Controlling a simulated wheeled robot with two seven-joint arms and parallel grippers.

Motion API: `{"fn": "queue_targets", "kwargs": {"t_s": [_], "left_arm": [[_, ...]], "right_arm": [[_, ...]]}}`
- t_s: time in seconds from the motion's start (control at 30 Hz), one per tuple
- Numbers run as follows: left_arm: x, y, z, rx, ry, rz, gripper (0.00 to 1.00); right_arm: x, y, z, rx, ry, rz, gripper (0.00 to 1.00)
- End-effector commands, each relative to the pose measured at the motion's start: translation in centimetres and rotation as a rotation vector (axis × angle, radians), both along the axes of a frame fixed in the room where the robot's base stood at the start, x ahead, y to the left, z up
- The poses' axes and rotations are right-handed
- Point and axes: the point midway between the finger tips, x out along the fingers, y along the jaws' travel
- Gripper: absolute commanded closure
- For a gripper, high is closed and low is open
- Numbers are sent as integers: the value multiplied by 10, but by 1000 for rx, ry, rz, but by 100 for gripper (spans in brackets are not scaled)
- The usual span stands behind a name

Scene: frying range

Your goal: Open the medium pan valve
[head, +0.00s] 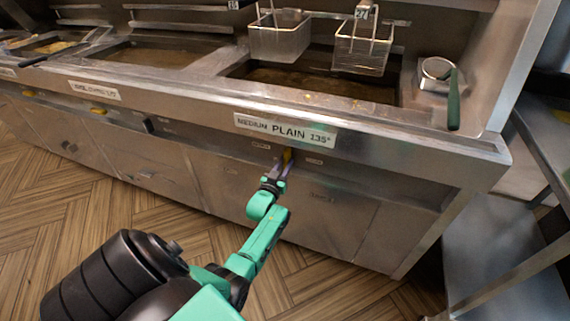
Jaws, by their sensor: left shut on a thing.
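The medium pan valve is a small yellow handle (287,155) on the fryer front, just under the label "MEDIUM PLAIN 135°" (285,130). My left gripper (281,168) reaches up to it from below, its fingers shut on the handle. The fingers partly hide the handle, and its exact angle is hard to tell. The medium pan (260,72) above holds dark oil. My right gripper is not in view.
Two wire baskets (279,38) hang over the pan. A strainer with a green handle (453,100) lies at the right. Another yellow handle (98,111) is further left. A steel shelf (490,245) stands at right. The wood-patterned floor (100,205) in front is clear.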

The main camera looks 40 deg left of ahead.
Motion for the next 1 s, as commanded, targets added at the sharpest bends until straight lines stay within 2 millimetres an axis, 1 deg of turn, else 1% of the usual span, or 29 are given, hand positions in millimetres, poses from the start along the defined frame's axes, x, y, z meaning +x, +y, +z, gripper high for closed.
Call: {"fn": "queue_targets", "kwargs": {"t_s": [0.03, 0.47, 0.5, 0.57, 0.6, 0.87, 0.97, 1.0], "left_arm": [[-1, -1, -4, 3, 9, -1, 100], [-1, -1, -4, 15, 14, -1, 100], [-1, -1, -4, 15, 14, -1, 69], [-1, -1, -3, 15, 14, -1, 46], [-1, -1, -3, 15, 13, -1, 43], [-1, 0, -1, 15, 8, 0, 43], [-5, -2, -1, 15, 9, -1, 43], [-9, -4, 0, 15, 9, -1, 43]], "right_arm": [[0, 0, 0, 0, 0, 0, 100], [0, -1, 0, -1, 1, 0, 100], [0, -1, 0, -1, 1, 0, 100], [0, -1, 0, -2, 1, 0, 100], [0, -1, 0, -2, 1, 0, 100], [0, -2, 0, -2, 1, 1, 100], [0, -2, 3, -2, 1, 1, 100], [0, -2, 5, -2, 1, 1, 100]]}}
